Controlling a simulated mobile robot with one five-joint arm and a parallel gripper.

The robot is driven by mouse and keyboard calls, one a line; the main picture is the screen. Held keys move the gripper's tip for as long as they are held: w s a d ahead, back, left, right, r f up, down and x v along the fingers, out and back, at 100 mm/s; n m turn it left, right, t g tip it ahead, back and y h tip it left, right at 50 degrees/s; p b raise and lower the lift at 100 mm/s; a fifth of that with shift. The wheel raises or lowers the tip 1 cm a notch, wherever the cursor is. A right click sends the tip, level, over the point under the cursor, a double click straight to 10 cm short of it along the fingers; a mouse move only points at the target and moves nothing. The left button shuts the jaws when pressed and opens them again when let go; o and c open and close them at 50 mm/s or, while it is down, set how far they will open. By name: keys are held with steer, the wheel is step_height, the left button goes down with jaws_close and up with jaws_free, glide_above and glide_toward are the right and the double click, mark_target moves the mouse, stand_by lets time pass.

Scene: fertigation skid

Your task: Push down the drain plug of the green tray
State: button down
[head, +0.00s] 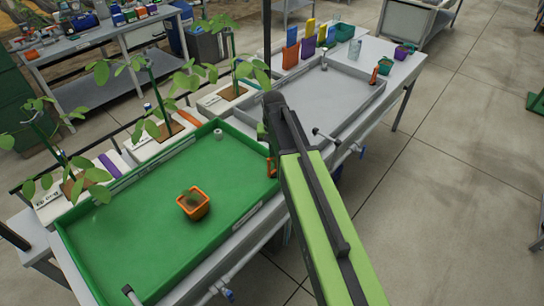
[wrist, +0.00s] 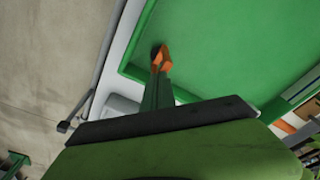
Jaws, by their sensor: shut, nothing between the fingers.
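The green tray (head: 150,225) lies on the near half of the bench. A small orange piece (head: 271,167) shows in its right corner, close beside my arm. The wrist view shows the green tray's floor (wrist: 230,45) and a corner, with a small dark round spot (wrist: 154,50) there, possibly the drain plug. My gripper (wrist: 161,78) is shut and empty, reaching over the tray rim toward that corner. Orange shows at its end against the dark spot; I cannot tell whether they touch. The head view hides my gripper behind my arm.

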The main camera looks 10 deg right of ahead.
steer(key=shift+s+f+b, duration=0.45)
steer(key=shift+s+b, duration=0.05)
steer(key=shift+s, duration=0.1)
steer(key=s+r+p, duration=0.1)
steer(key=r+p, duration=0.7)
steer(key=p, duration=0.1)
steer(key=s+r+p, duration=0.2)
steer(key=r+p, duration=0.7)
steer(key=shift+s+a+r, duration=0.2)
steer(key=shift+s+a, duration=0.1)
steer(key=shift+a, duration=0.15)
